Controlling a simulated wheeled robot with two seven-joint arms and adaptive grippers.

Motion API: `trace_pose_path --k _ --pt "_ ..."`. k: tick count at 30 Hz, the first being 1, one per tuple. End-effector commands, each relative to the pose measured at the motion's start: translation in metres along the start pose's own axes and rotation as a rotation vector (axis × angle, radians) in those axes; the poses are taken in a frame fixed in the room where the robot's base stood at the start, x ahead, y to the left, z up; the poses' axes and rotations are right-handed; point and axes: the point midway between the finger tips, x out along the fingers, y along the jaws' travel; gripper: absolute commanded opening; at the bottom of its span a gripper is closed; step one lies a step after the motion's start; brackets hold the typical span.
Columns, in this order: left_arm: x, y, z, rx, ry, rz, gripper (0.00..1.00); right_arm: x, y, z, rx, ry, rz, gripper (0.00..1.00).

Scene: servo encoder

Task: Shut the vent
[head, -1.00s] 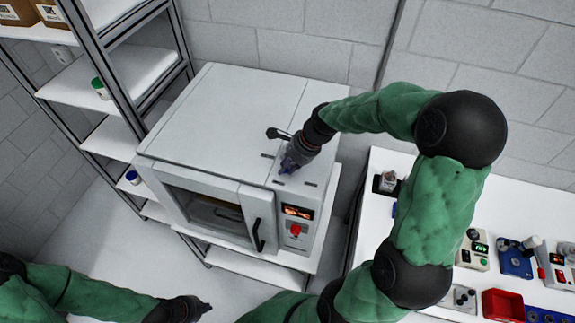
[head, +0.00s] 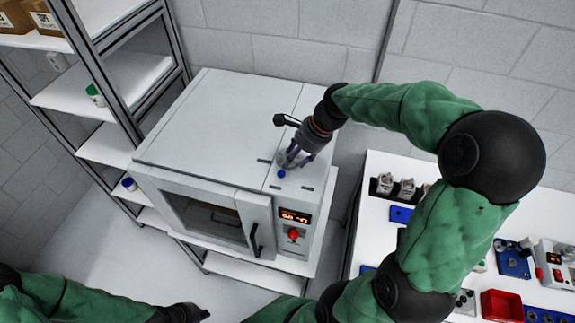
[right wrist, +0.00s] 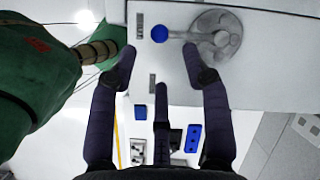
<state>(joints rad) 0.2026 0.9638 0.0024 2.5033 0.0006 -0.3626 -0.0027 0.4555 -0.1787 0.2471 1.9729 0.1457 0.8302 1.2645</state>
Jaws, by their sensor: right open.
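The vent is on top of the white oven (head: 225,125). In the right wrist view it is a round grey disc (right wrist: 218,38) with darker round patches, joined by a short arm to a blue knob (right wrist: 160,33) on its left. In the head view the blue knob (head: 281,174) shows just below my right gripper (head: 289,160), which hides the disc. My right gripper also shows in the right wrist view (right wrist: 160,62), fingers spread and empty, apart from the knob. I cannot tell whether the disc's holes are covered. My left gripper (head: 203,314) is low at the bottom edge, its fingers unclear.
The oven front has a door handle (head: 255,240), a lit display (head: 295,216) and a red knob (head: 293,235). A shelf rack (head: 105,85) stands left. A white table (head: 375,225) with several devices and a red bin (head: 501,305) is at right.

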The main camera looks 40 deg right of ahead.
Motion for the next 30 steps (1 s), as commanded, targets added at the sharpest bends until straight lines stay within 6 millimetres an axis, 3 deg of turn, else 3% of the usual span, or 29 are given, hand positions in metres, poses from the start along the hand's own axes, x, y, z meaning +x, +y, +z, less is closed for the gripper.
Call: trace_pose_path --k 3,9,30 --pt "0.0 0.0 0.0 0.0 0.0 0.0 0.0 -0.021 -0.001 0.0 0.0 0.001 -0.003 0.48" --pt "0.0 0.0 0.0 0.0 0.0 0.0 0.0 -0.039 0.0 0.0 0.001 0.001 0.0 0.48" --pt "0.0 0.0 0.0 0.0 0.0 0.0 0.0 -0.042 0.0 0.0 0.0 0.0 0.001 0.48"
